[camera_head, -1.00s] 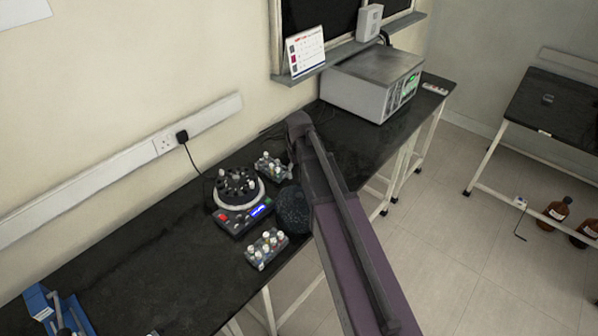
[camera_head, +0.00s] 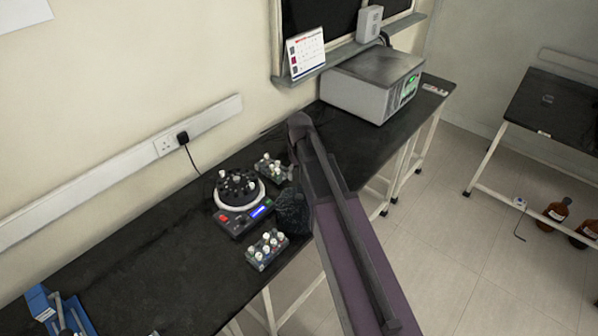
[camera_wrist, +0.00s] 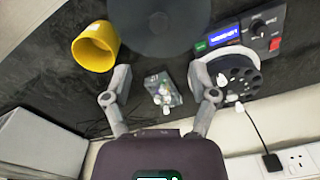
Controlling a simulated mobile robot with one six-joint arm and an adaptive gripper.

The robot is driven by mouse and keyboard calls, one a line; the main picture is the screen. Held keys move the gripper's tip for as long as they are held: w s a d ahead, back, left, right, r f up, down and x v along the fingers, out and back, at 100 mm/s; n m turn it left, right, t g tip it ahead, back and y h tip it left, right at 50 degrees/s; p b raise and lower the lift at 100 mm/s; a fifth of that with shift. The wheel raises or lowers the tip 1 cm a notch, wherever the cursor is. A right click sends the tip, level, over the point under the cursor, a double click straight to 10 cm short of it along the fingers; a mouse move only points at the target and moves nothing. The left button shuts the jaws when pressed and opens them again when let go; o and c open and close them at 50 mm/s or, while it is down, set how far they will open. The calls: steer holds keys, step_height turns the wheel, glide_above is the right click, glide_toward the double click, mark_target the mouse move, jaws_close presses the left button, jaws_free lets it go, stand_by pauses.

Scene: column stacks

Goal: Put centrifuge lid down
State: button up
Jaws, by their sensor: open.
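The centrifuge (camera_head: 240,205) stands uncovered on the black bench in the head view, its rotor and tubes showing. It is at the right in the wrist view (camera_wrist: 238,75). The dark round lid (camera_wrist: 158,28), with a small knob at its middle, is at the top of the wrist view, cut by the frame edge. In the head view a dark shape (camera_head: 292,212) beside my arm seems to be the lid, partly hidden. My gripper (camera_wrist: 160,97) is open, its fingers apart with nothing between their tips, short of the lid. Whether the lid rests flat on the bench is unclear.
A tube rack (camera_wrist: 162,90) stands on the bench beyond my fingers. Another rack (camera_head: 266,250) is in front of the centrifuge. A yellow cup (camera_wrist: 96,48) is near the lid. A grey instrument (camera_head: 372,82) is at the back right.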

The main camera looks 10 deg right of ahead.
steer(key=s+m, duration=0.2)
steer(key=s, duration=1.3)
steer(key=shift+s+m, duration=0.3)
steer(key=shift+s, duration=0.05)
steer(key=shift+o, duration=0.3)
steer(key=shift+d, duration=0.1)
steer(key=o, duration=0.3)
step_height(320, 180, up, 5)
steer(key=n+p, duration=0.5)
steer(key=n, duration=0.2)
glide_above(252, 184)
steer(key=shift+r, duration=0.1)
step_height(252, 184, down, 10)
steer(key=b, duration=0.9)
steer(key=shift+b, duration=0.4)
